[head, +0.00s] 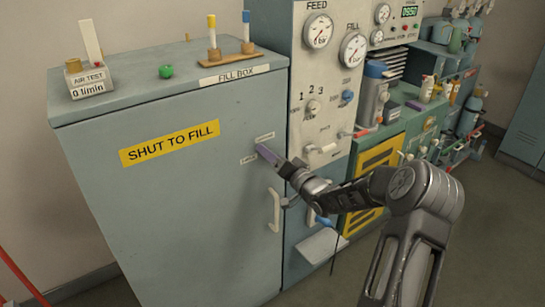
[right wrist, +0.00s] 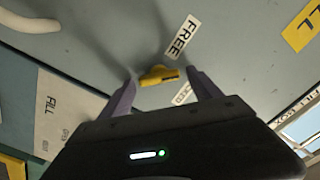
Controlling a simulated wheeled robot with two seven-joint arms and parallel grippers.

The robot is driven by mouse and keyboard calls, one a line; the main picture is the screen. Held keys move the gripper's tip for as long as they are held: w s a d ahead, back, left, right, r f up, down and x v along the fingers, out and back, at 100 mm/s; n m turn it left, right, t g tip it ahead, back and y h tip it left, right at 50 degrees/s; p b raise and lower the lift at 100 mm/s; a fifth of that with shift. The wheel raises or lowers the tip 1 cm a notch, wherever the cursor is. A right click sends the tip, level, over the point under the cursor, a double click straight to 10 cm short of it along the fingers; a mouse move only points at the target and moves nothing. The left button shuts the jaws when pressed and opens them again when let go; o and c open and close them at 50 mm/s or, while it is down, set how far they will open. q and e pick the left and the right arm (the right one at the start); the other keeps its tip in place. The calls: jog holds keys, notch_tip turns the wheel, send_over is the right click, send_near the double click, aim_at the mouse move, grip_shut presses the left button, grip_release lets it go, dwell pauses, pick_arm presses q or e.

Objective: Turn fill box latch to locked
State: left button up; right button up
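The fill box (head: 200,190) is a tall grey-green cabinet at the left of the head view, with its door closed. Its latch (right wrist: 158,76) is a small yellow piece in the right wrist view, between a FREE label (right wrist: 182,36) and a partly hidden label (right wrist: 183,94) that ends in "ED". I cannot tell which label it points at. My right gripper (head: 264,152) is at the door near its right edge. In the right wrist view its purple fingers (right wrist: 160,84) stand apart on either side of the latch, with small gaps visible. In the head view the gripper hides the latch. My left gripper is out of view.
A white door handle (head: 275,210) is just below my right gripper. A gauge panel (head: 318,90) with knobs stands right of the cabinet. Bottles with coloured tops (head: 212,40) and an air test block (head: 90,82) stand on the cabinet. Open floor lies at the lower right.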

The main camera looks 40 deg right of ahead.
jog(key=shift+s, duration=0.15)
jog(key=s+b, duration=0.1)
jog(key=s, duration=0.6)
jog(key=shift+s, duration=0.25)
jog(key=shift+a, duration=0.1)
dwell(0.4)
